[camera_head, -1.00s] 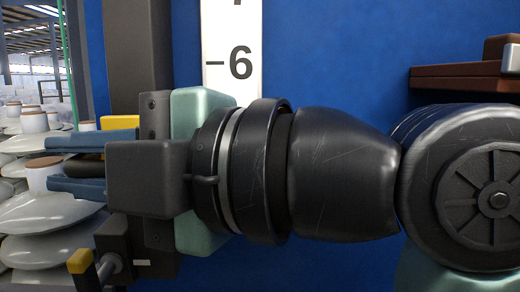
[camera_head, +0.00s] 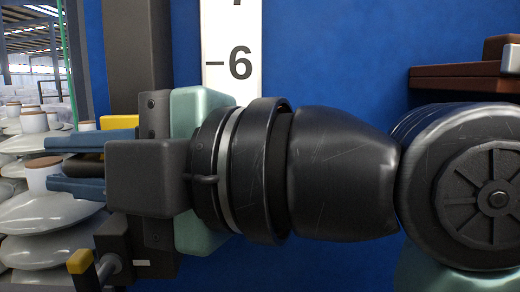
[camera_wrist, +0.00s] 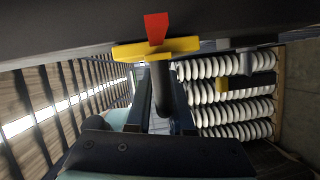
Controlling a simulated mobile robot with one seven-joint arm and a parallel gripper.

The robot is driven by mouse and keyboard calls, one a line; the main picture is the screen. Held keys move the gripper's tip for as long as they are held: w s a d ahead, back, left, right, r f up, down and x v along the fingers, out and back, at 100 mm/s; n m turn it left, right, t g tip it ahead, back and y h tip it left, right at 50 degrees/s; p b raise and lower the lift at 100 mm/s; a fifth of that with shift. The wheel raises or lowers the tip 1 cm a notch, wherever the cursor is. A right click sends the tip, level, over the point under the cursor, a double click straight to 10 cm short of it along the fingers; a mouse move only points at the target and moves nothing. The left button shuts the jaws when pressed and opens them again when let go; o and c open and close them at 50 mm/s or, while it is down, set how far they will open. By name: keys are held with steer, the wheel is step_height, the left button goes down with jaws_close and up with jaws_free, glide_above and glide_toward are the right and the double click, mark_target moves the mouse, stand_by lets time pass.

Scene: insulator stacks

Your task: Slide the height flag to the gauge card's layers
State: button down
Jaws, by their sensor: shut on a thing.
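My gripper (camera_head: 52,165) is at the left in the head view, with its two blue fingers pointing left. In the wrist view the fingers (camera_wrist: 162,100) are on either side of a dark round stem, and my gripper is shut on it. The stem hangs below a yellow slider (camera_wrist: 178,46) with a red flag tip (camera_wrist: 157,27); I take these as the height flag. Part of the yellow slider (camera_head: 119,122) shows behind the fingers in the head view. A white scale strip (camera_head: 231,85) shows a 6 and part of a 7. I cannot make out the gauge card.
A dark upright post (camera_head: 138,60) stands behind my gripper, before a blue wall (camera_head: 340,50). Grey-white insulator stacks (camera_head: 45,215) stand at the left; rows of white discs (camera_wrist: 230,90) show in the wrist view. A yellow-tipped lever (camera_head: 80,262) is low left.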

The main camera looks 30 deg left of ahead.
step_height(320, 180, up, 14)
steer(key=p, duration=0.6)
steer(key=c, duration=0.9)
jaws_free()
steer(key=d+b, duration=0.1)
steer(key=d, duration=0.3)
steer(key=w+d+b, duration=0.1)
steer(key=d+b, duration=0.1)
steer(key=d, duration=0.2)
steer(key=w+d+r+b, duration=0.1)
steer(key=d+b, duration=0.1)
steer(key=d, duration=0.2)
steer(key=shift+d+r, duration=0.1)
steer(key=shift+d, duration=0.25)
